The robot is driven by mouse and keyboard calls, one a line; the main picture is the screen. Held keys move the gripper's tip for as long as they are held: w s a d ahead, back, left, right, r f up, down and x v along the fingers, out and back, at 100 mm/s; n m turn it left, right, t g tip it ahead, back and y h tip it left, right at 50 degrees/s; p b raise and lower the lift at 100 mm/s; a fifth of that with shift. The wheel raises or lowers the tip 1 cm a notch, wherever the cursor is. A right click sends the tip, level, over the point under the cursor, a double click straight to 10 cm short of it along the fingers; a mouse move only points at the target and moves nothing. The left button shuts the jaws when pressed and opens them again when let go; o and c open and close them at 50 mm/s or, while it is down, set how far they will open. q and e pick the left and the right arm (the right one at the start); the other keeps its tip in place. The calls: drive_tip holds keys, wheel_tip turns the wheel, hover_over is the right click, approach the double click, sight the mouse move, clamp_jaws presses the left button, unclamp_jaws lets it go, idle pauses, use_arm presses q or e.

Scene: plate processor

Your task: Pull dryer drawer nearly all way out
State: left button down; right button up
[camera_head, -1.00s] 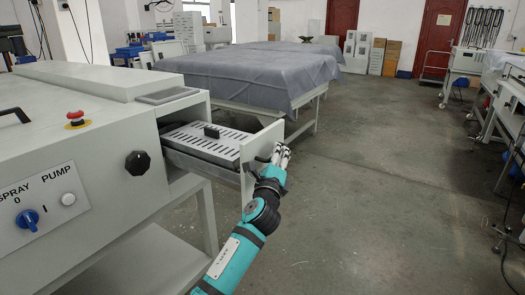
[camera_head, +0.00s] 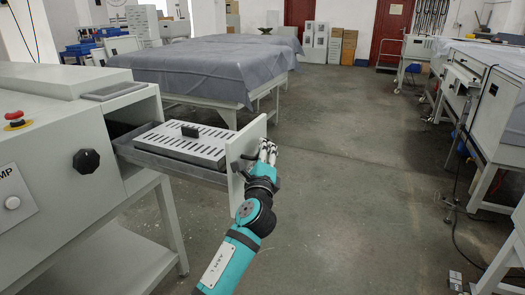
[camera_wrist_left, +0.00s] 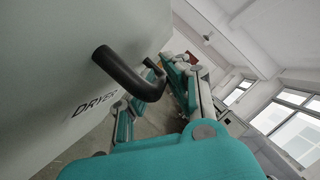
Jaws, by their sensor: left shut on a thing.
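The dryer drawer's pale front panel (camera_head: 238,172) stands well out from the machine in the head view. Its grey tray (camera_head: 160,160) holds a slotted plate (camera_head: 178,146) with a small black block on top. My left gripper (camera_head: 266,153) is at the outer face of the front panel, shut on the black drawer handle. In the left wrist view the dark curved handle (camera_wrist_left: 125,72) sticks out from the panel marked DRYER (camera_wrist_left: 75,50), with my fingers (camera_wrist_left: 160,95) around its far end. The exact finger contact is partly hidden. My right gripper is out of view.
The grey machine (camera_head: 60,140) stands at left with a black knob (camera_head: 86,161) and red button (camera_head: 14,117). A cloth-covered table (camera_head: 200,75) stands behind the drawer. The floor (camera_head: 350,190) right of my arm is clear up to the benches at far right.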

use_arm(q)
drive_tip(key=c, duration=1.4)
unclamp_jaws()
drive_tip(key=shift+s, duration=0.1)
drive_tip(key=v, duration=1.2)
